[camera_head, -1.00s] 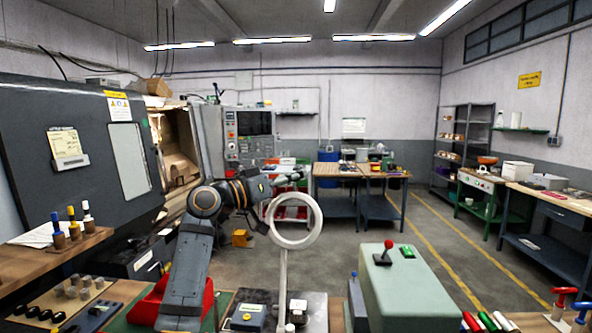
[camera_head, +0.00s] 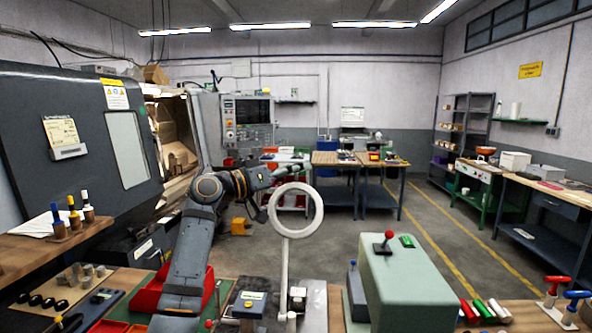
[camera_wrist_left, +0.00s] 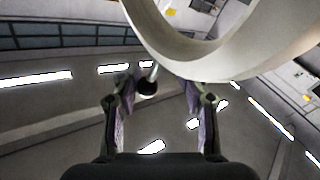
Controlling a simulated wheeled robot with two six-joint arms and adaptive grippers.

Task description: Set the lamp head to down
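The lamp head is a white ring (camera_head: 318,212) on a pale upright post (camera_head: 284,270). It stands nearly face-on to me in the head view. In the left wrist view the ring (camera_wrist_left: 215,62) curves large across the top, beyond my fingers. A dark knob (camera_wrist_left: 147,88) on a thin silver stalk shows between the fingers, closer to the left one; I cannot tell whether it touches. My left gripper (camera_head: 285,171) is just above and behind the ring's upper left in the head view. Its fingers (camera_wrist_left: 160,98) are apart. My right gripper is out of view.
A green-grey machine box (camera_head: 404,275) with a red-knobbed lever (camera_head: 388,240) stands right of the post. A yellow-labelled box (camera_head: 249,304) and a red bin (camera_head: 150,295) sit to its left.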

